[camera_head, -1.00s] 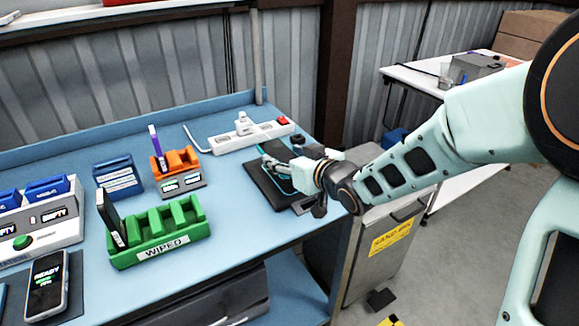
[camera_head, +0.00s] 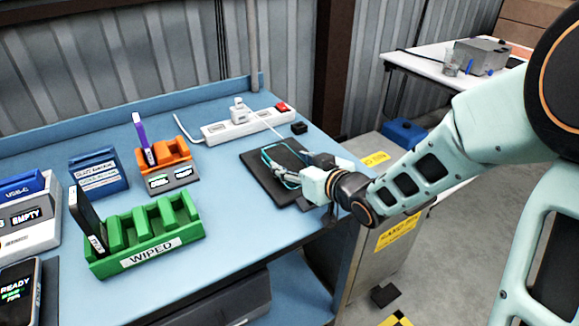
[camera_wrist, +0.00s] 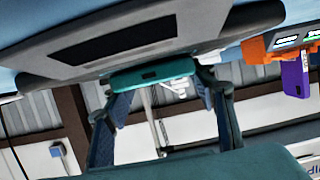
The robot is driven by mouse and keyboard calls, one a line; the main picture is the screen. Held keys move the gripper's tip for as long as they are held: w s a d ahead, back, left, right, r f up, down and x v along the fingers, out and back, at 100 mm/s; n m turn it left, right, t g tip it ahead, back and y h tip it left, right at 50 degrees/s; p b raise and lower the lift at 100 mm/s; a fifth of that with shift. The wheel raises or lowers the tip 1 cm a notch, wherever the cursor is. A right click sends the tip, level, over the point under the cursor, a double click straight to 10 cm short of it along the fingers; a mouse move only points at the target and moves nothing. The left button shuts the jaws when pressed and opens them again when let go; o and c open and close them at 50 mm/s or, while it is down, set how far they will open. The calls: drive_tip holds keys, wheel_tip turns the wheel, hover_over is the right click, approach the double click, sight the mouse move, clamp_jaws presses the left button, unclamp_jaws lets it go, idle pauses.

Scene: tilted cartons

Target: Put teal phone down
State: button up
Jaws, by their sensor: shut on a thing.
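The teal phone shows as a teal outline (camera_head: 283,154) over the dark mat (camera_head: 258,180) at the right end of the blue bench. In the wrist view its teal edge (camera_wrist: 152,75) sits between my two fingers. My gripper (camera_head: 287,170) is shut on the phone, low over the mat. In the wrist view the grey mat-like slab (camera_wrist: 60,72) with a dark rectangle lies close beyond the phone. I cannot tell whether the phone touches it. The fingers hide part of the phone in the head view.
A white power strip (camera_head: 245,126) and a small black block (camera_head: 299,128) lie behind the mat. An orange holder (camera_head: 177,152), a green "WIPED" rack (camera_head: 150,232) and a blue holder (camera_head: 98,168) stand to the left. Bare blue bench lies between the green rack and the mat.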

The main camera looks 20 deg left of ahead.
drive_tip(key=shift+f, duration=0.15)
drive_tip(key=o, duration=1.4)
drive_tip(key=shift+o, duration=0.2)
